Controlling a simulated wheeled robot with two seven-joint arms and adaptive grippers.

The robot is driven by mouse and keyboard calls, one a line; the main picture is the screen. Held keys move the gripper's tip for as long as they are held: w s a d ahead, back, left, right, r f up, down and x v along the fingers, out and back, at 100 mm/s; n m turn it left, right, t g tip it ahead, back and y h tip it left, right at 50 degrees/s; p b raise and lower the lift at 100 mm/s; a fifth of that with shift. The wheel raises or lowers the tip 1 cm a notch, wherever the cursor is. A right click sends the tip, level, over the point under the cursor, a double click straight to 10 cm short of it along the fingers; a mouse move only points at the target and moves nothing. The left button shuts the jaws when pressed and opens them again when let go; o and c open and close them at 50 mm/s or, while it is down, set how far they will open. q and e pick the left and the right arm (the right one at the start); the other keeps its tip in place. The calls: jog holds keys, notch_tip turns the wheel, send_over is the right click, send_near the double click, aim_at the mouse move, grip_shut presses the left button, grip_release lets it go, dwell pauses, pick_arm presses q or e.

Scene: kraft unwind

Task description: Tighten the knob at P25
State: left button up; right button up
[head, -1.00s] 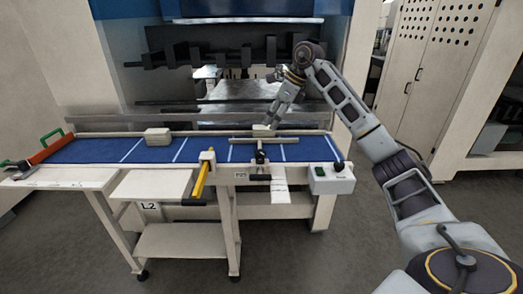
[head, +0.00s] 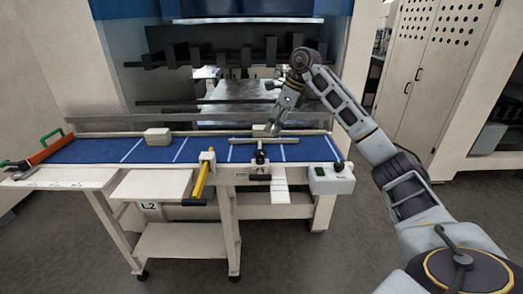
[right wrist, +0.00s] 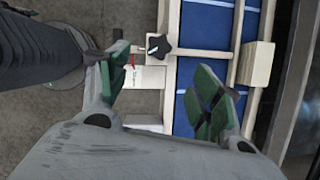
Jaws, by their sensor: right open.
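The black star-shaped knob (head: 260,157) sits on top of a bracket at the front edge of the blue conveyor table, beside a small green label (head: 240,176) too small to read. It shows clearly in the right wrist view (right wrist: 158,46), with a red pointer (right wrist: 132,60) next to it. My right gripper (head: 271,131) is above the table, just behind the knob in the head view. In the right wrist view my right gripper (right wrist: 162,88) has its green-padded fingers wide apart, with nothing between them. The knob lies ahead of the fingers, apart from them. My left gripper is out of view.
The press (head: 240,60) stands behind.

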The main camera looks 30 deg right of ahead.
aim_at(260, 151)
jog(key=shift+p+x, duration=0.65)
jog(key=shift+x, duration=5.5)
jog(key=shift+w, duration=0.1)
jog(key=c, duration=1)
jog(key=shift+c, duration=0.2)
jog(key=shift+m+t, duration=0.3)
jog(key=shift+m, duration=0.3)
jog(key=shift+m+h, duration=0.5)
jog(key=shift+m, duration=0.5)
jog(key=shift+r+m+t+h+b, duration=0.15)
jog(key=shift+m+t+h+b, duration=0.3)
jog(key=shift+m, duration=1.15)
jog(key=shift+r, duration=0.1)
